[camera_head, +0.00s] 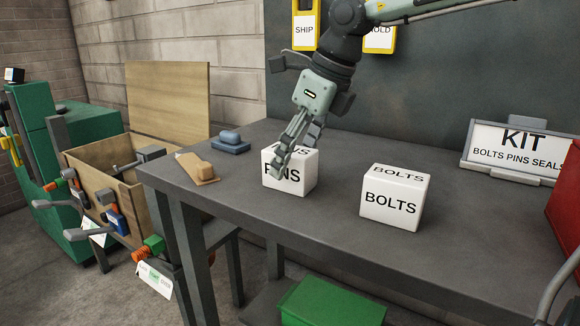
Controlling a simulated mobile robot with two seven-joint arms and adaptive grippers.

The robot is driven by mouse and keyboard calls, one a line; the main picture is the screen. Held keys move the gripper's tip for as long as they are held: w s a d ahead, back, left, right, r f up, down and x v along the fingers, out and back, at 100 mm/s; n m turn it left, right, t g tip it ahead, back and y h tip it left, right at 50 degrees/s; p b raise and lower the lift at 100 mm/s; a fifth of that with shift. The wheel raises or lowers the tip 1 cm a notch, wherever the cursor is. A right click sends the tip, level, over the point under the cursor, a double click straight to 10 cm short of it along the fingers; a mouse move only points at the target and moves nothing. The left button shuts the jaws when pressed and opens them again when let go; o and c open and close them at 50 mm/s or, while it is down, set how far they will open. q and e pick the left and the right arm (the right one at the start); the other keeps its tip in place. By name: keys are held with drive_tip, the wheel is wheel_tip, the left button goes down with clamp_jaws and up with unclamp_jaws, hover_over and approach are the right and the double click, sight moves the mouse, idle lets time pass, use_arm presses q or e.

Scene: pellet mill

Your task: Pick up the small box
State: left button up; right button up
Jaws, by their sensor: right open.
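Two small white boxes stand upright on the dark grey table (330,225). The box marked PINS (299,179) is at the middle left, and the box marked BOLTS (394,198) is to its right, apart from it. My right gripper (288,157) reaches down from the top and overlaps the PINS box in the picture, hiding part of its top and lettering. Its jaws are open. I cannot tell whether a finger touches the box. My left gripper is not in view.
A blue object (230,143) and a tan block (197,168) lie at the table's left end. A KIT sign (518,147) stands at the back right, near a red case (567,195). A wooden crate (140,197) is left of the table. The table front is clear.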

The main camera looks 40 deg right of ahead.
drive_tip(key=shift+x, duration=1)
drive_tip(key=shift+r, duration=0.1)
drive_tip(key=c, duration=1.5)
